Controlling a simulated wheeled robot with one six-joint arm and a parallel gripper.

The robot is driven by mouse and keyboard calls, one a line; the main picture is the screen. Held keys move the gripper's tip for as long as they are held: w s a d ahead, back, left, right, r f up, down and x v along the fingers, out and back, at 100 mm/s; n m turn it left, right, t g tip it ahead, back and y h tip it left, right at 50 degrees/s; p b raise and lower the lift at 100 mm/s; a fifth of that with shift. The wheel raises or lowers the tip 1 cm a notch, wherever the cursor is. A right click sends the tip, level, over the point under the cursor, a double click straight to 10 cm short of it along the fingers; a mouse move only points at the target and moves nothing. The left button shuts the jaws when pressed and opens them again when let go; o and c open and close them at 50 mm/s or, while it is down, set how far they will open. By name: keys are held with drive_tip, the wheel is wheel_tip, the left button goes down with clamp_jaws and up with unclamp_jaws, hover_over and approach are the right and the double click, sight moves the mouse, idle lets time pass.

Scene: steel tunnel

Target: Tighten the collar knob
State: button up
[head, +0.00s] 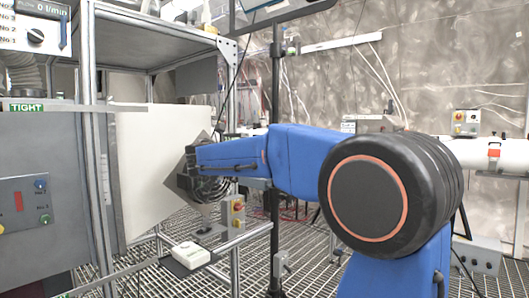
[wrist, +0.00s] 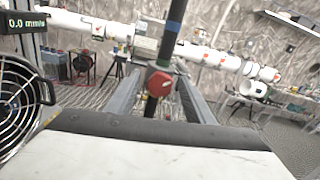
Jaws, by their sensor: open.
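The red collar knob (wrist: 160,83) shows in the wrist view, on a dark upright pole (wrist: 172,42) with a blue band above the knob. My gripper (wrist: 161,92) is open in the wrist view. Its two grey fingers reach forward on either side of the pole and knob, with gaps visible on both sides. Whether the knob lies fully between the fingertips or just beyond them I cannot tell. In the head view my blue arm reaches left, and its far end hides the knob and the fingers.
A round fan guard (wrist: 15,112) stands close on the left in the wrist view, under a display (wrist: 22,22). White pipes (wrist: 220,62) run behind the pole. In the head view a cream panel (head: 145,150) and a metal frame (head: 92,150) stand left of my arm.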

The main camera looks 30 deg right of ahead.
drive_tip(key=shift+d, duration=0.15)
drive_tip(key=shift+c, duration=0.2)
drive_tip(key=c, duration=1)
drive_tip(key=shift+m, duration=0.7)
drive_tip(key=o, duration=1)
drive_tip(key=shift+o, duration=0.2)
drive_tip(key=v, duration=1.7)
drive_tip(key=shift+a, duration=0.2)
